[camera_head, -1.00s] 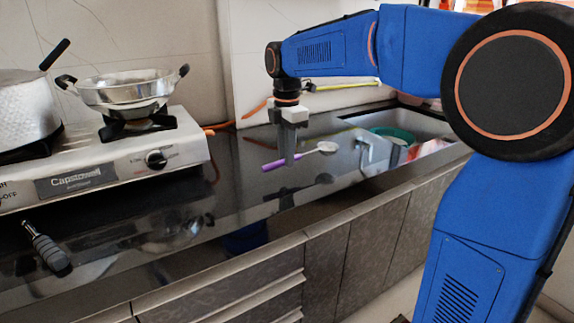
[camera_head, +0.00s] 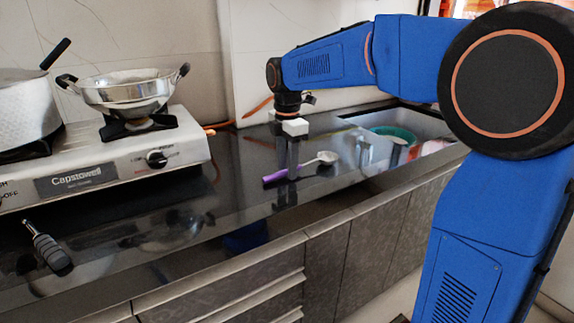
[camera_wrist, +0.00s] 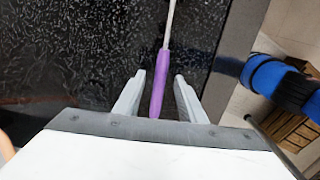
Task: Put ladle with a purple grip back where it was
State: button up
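The ladle has a purple grip (camera_head: 276,177), a pale thin shaft and a round bowl (camera_head: 327,157). It lies low at the dark counter, bowl toward the right in the head view. My gripper (camera_head: 290,177) is lowered over the grip, pointing down. In the wrist view, the purple grip (camera_wrist: 161,82) lies between my two fingertips (camera_wrist: 161,80), with a gap showing on each side. The fingers are open around it. Whether the ladle rests fully on the counter is hard to tell because of the reflections.
A stove (camera_head: 120,160) with a steel pan (camera_head: 128,92) stands at the left. A dark-handled tool (camera_head: 47,248) lies in front of it. A sink (camera_head: 430,135) with a green bowl (camera_head: 393,133) is at the right. The shiny counter (camera_head: 235,185) around the ladle is mostly clear.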

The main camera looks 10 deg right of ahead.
jog(key=shift+r, duration=0.1)
notch_tip(320, 180, up, 12)
jog(key=s+d+f+m+t, duration=0.1)
jog(key=s+d+f+m, duration=0.3)
jog(key=s, duration=0.4)
jog(key=s+d+f+m+t, duration=0.1)
jog(key=s+d+m, duration=0.2)
jog(key=s+m, duration=0.35)
jog(key=s+d+f+m+t, duration=0.1)
jog(key=s+d+f+m, duration=0.1)
jog(key=s+f+m, duration=0.3)
jog(key=s+d+f+m+t, duration=0.1)
jog(key=s+d+f+m, duration=0.2)
jog(key=s+f+m, duration=0.3)
jog(key=s+f, duration=0.4)
jog(key=s, duration=0.2)
jog(key=shift+s+f+t, duration=0.15)
jog(key=shift+t, duration=0.15)
